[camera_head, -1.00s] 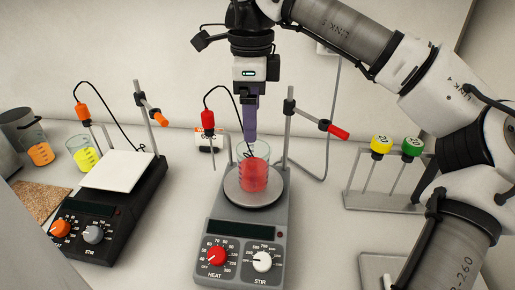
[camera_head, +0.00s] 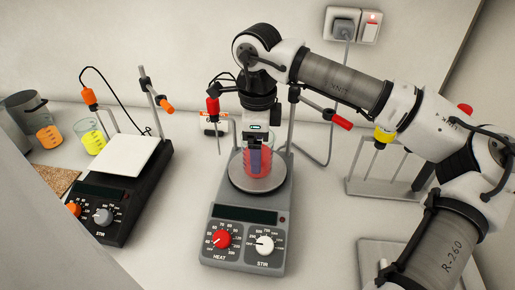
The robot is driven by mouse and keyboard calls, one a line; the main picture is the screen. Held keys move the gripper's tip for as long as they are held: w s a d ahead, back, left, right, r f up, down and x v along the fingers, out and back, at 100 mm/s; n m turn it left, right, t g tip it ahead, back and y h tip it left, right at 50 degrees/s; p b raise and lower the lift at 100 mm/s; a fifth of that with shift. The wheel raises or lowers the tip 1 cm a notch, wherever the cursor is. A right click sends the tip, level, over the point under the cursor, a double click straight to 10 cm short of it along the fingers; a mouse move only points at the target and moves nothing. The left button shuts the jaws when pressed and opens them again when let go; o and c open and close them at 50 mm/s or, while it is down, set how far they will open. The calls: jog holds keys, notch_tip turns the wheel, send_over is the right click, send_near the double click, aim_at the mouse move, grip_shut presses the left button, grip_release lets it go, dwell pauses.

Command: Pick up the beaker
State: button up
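A clear beaker with red liquid (camera_head: 266,169) stands upright on the round plate of the grey hotplate stirrer (camera_head: 245,232) in the middle. My gripper (camera_head: 255,159) points straight down at this beaker. Its purple fingers overlap the beaker in the picture; I cannot tell whether they are around it, in it or touching it. The finger gap is not clear from this angle. Two other beakers, one with orange liquid (camera_head: 48,136) and one with yellow liquid (camera_head: 93,140), stand at the far left.
A black hotplate stirrer (camera_head: 118,215) with a white top stands left. A clamp rod with a red knob (camera_head: 340,122) rises close right of my gripper, and a red-handled probe (camera_head: 212,106) hangs close left. A rack (camera_head: 365,187) stands right, partly behind my arm.

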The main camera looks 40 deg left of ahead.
jog(key=shift+f, duration=1.05)
jog(key=c, duration=1.2)
jog(key=shift+r, duration=0.25)
